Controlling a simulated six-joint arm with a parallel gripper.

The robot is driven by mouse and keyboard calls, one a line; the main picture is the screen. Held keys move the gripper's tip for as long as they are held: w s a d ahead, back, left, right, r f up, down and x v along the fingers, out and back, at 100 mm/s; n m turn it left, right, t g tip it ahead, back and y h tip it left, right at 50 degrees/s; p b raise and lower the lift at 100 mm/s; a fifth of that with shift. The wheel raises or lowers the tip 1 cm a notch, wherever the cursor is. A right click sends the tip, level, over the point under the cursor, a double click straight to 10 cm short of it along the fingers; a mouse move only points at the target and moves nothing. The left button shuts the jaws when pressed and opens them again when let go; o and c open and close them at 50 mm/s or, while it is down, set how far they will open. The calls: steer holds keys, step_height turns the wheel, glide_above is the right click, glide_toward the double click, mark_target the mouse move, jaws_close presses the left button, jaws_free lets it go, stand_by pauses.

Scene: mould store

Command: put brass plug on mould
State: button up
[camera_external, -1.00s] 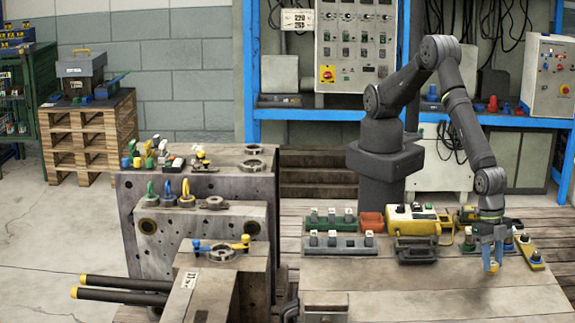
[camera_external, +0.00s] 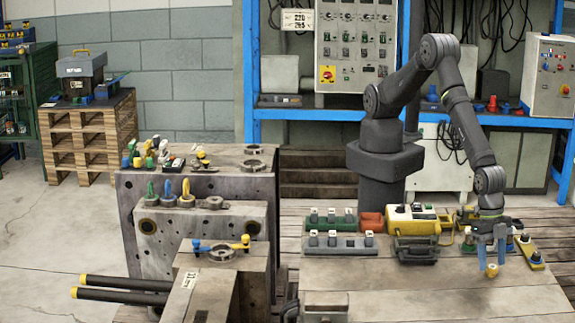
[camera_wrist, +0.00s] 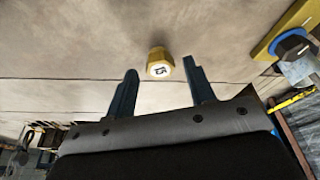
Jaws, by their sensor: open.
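A small brass-yellow plug (camera_external: 491,271) with a white marked top sits on the bare table near its right side. It also shows in the wrist view (camera_wrist: 160,63), just beyond the fingertips and roughly between them. My gripper (camera_external: 490,262) is open, pointing down over the plug, with one blue finger to each side. In the wrist view my gripper (camera_wrist: 160,75) holds nothing. The grey metal mould (camera_external: 148,248) stands at the left, with blocks, rings and holes on its stepped faces.
A grey rack of plugs (camera_external: 340,246), a green rack (camera_external: 330,222) and a yellow case (camera_external: 412,222) stand behind. A yellow strip with a dark knob (camera_external: 530,255) lies right of my gripper. The table front (camera_external: 400,285) is clear.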

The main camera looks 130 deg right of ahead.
steer(key=v, duration=1.1)
steer(key=x, duration=1.2)
steer(key=shift+f, duration=0.15)
step_height(320, 180, up, 2)
steer(key=shift+r, duration=0.4)
